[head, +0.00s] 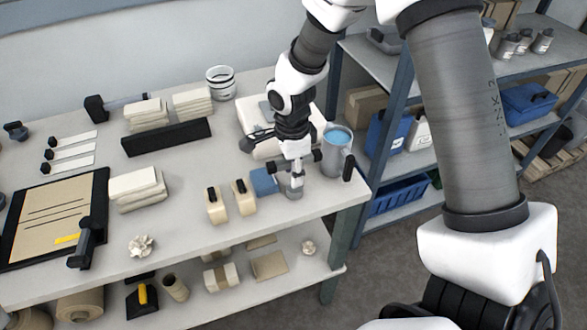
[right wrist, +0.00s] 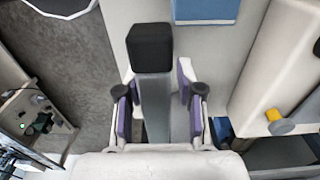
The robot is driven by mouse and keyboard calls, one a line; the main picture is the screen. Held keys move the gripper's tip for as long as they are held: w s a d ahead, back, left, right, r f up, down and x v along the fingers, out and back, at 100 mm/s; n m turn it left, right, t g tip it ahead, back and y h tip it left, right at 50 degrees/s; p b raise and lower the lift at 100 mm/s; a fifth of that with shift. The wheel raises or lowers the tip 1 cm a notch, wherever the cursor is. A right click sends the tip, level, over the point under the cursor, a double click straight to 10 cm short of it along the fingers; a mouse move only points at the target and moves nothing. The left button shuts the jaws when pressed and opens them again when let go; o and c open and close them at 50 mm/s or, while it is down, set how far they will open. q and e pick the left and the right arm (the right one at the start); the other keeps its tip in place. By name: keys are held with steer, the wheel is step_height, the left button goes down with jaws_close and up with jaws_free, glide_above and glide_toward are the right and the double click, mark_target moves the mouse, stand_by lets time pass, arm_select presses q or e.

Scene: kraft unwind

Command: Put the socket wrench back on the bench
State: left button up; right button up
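In the right wrist view, a grey bar with a square black end (right wrist: 152,48), which I take to be the socket wrench, lies between the purple finger pads of my right gripper (right wrist: 158,105). The pads flank it closely, and its lower part is hidden by the gripper body. In the head view my right gripper (head: 295,176) points down at the right end of the bench (head: 195,233), left of a grey mug. The wrench is hard to make out there. My left gripper is not in view.
The grey mug (head: 337,158) with blue inside stands close to the right gripper. A blue pad (head: 264,181) and two beige blocks (head: 216,207) lie to its left. A white stack (head: 138,190) and a black bar (head: 166,137) are farther left. Shelves (head: 397,186) stand at the right.

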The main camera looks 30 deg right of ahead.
step_height(320, 180, up, 12)
steer(key=shift+w+a+r, duration=0.1)
steer(key=shift+r, duration=0.1)
